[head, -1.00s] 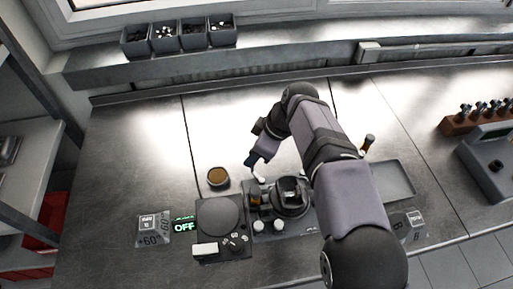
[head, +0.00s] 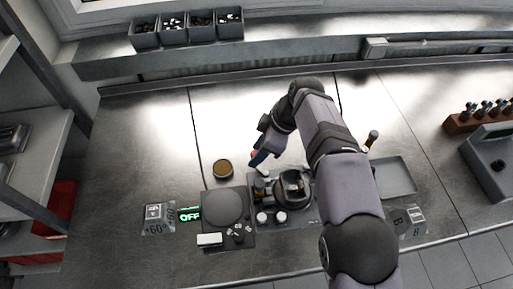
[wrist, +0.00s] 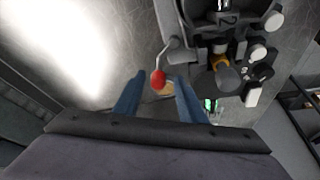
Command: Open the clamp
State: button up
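The clamp (head: 291,188) is a dark round fixture on a base plate at the table's front middle. Its bent metal lever ends in a red ball knob (wrist: 158,79) in the wrist view. My gripper (head: 257,161) is low behind and left of the clamp in the head view. In the wrist view my gripper (wrist: 158,90) has its two blue fingers spread, with the knob showing between their tips. I cannot tell whether either finger touches the knob. The fingers partly hide the lever end in the head view.
A round dark plate (head: 224,208) with a green OFF display (head: 190,214) sits left of the clamp. A brown-filled bowl (head: 223,169) stands behind it. An empty tray (head: 394,176) lies right of my arm. The table is clear at the back left.

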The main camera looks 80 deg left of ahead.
jog(key=shift+s+a+r, duration=0.1)
jog(key=shift+r, duration=0.05)
jog(key=shift+r, duration=0.3)
jog(key=b+v, duration=0.1)
jog(key=v, duration=0.5)
jog(key=shift+w+r+b, duration=0.3)
jog(key=shift+w, duration=0.1)
